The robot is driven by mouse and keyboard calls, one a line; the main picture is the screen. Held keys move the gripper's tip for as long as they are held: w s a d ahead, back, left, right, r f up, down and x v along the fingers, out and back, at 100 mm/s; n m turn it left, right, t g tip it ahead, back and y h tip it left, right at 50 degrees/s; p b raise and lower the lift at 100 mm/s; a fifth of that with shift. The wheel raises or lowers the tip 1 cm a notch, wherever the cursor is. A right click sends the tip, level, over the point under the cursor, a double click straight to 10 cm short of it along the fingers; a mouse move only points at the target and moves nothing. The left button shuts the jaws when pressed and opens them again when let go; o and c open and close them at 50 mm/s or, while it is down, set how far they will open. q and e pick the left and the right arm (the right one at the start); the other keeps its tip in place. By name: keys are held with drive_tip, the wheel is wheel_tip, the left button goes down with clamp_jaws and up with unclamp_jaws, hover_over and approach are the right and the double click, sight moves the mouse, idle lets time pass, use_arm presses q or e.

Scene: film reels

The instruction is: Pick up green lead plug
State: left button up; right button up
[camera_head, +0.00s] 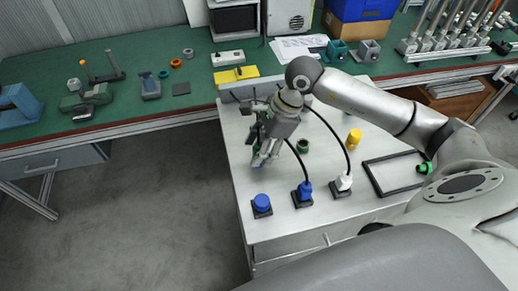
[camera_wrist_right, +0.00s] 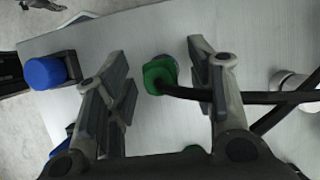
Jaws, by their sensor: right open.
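The green lead plug (camera_wrist_right: 160,73) sits between my right gripper's two fingers in the right wrist view, with a black cable running from it to the right, across the right finger. In the head view, only a bit of green shows around the gripper; the rest is hidden behind it. My right gripper (camera_head: 262,152) is open and reaches down over the white tabletop. Its fingers (camera_wrist_right: 158,58) stand apart on either side of the plug, with gaps visible. My left gripper is not in either view.
On the white table (camera_head: 290,228) stand a blue cap on a square base (camera_head: 261,205), a blue plug (camera_head: 304,192) and a white plug (camera_head: 343,183) with black cables, a yellow cylinder (camera_head: 354,138) and a black frame (camera_head: 373,178). A green bench (camera_head: 140,108) lies behind.

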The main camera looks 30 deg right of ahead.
drive_tip(key=shift+w+a+f, duration=0.1)
drive_tip(key=shift+a+f, duration=0.1)
drive_tip(key=shift+f, duration=0.2)
drive_tip(key=c, duration=1.1)
drive_tip(key=shift+r, duration=0.1)
